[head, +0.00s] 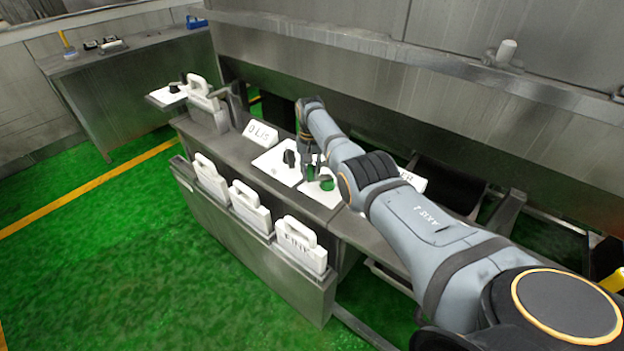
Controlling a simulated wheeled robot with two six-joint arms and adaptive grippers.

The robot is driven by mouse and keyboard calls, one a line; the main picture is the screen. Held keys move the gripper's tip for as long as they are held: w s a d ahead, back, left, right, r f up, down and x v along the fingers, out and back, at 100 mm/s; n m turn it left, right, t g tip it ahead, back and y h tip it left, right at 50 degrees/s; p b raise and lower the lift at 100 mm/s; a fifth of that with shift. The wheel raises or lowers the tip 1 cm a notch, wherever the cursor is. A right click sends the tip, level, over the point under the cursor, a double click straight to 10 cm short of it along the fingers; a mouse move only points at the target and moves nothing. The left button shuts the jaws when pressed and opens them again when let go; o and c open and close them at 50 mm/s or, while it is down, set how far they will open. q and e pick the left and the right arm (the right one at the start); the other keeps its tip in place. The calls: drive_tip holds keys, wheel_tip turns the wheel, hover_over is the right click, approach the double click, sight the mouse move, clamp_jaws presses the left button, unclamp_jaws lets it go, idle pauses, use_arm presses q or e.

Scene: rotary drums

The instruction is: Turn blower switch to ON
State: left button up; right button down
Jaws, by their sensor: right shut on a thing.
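My right arm reaches in from the right over a steel console (218,156). My right gripper (309,171) points down at a white switch panel (268,163) and is shut on a small green knob there. The fingers hide most of that knob, and I cannot read its label or its position. A black knob (289,158) stands just left of the gripper. Another green knob (327,182) stands just right of it on a white plate (318,196). I cannot tell from labels which is the blower switch. My left gripper is not in view.
White handled boxes (251,208) hang along the console's front. A white sign (260,134) stands behind the panel. A steel wall (330,65) closes off the back. A side table (118,60) stands at the upper left. The green floor (110,250) at left is clear.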

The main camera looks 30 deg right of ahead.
drive_tip(key=shift+w+d+m+b, duration=0.15)
drive_tip(key=shift+w+m+b, duration=0.25)
drive_tip(key=shift+m, duration=0.2)
drive_tip(key=shift+r, duration=0.1)
drive_tip(key=c, duration=1.1)
unclamp_jaws()
wheel_tip(320, 180, up, 12)
